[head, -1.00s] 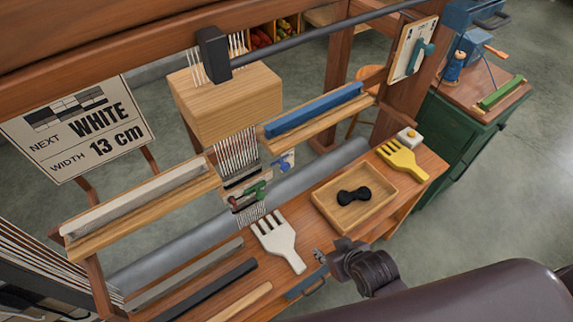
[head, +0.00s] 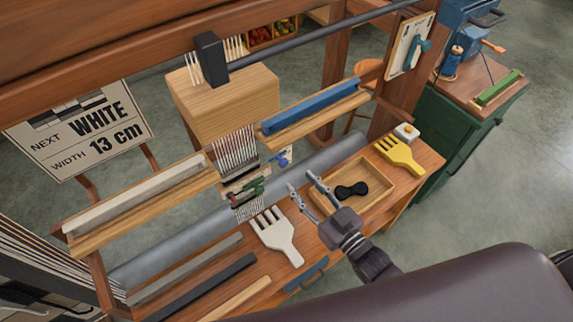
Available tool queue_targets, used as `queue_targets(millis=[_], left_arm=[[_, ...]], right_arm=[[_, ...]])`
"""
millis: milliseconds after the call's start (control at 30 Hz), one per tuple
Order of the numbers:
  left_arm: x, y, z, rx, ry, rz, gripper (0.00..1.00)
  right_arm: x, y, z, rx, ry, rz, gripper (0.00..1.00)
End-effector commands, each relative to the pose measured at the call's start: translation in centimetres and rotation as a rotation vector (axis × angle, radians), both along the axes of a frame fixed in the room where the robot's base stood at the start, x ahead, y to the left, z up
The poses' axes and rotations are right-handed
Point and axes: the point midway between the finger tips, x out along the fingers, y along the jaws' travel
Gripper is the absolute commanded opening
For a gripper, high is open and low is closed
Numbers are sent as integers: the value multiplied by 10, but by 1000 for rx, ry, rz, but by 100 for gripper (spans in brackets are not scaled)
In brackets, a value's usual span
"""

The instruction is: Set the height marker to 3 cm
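A pale board (head: 411,46) with a teal pointer (head: 416,53) is fixed on the right post of the loom; its marks are too small to read. A small white plate with a blue part (head: 285,157) and a green clip (head: 252,188) sit by the narrow woven strip. I cannot tell for certain which is the height marker. My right gripper (head: 301,180) is open and empty, its fingers pointing up and left over the bench, between the white comb and the wooden tray. It appears apart from these things. My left gripper is not in view.
The bench holds a white comb (head: 277,237), a wooden tray (head: 381,201) with a black piece (head: 351,190), and a yellow comb (head: 400,154). A grey roller (head: 190,243) and a bar with a blue strip (head: 312,109) lie beyond. A card (head: 78,130) reads "WHITE 13 cm".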

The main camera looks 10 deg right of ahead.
Motion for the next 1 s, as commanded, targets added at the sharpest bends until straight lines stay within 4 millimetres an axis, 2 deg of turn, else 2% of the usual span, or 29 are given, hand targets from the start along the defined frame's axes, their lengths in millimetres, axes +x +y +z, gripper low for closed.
queue_targets(millis=[500,900,1000], left_arm=[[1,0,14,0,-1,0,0],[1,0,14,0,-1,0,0],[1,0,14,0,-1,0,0]], right_arm=[[63,26,2,1,-5,1,38],[71,29,1,1,-3,1,38],[71,29,1,0,-3,1,27]])
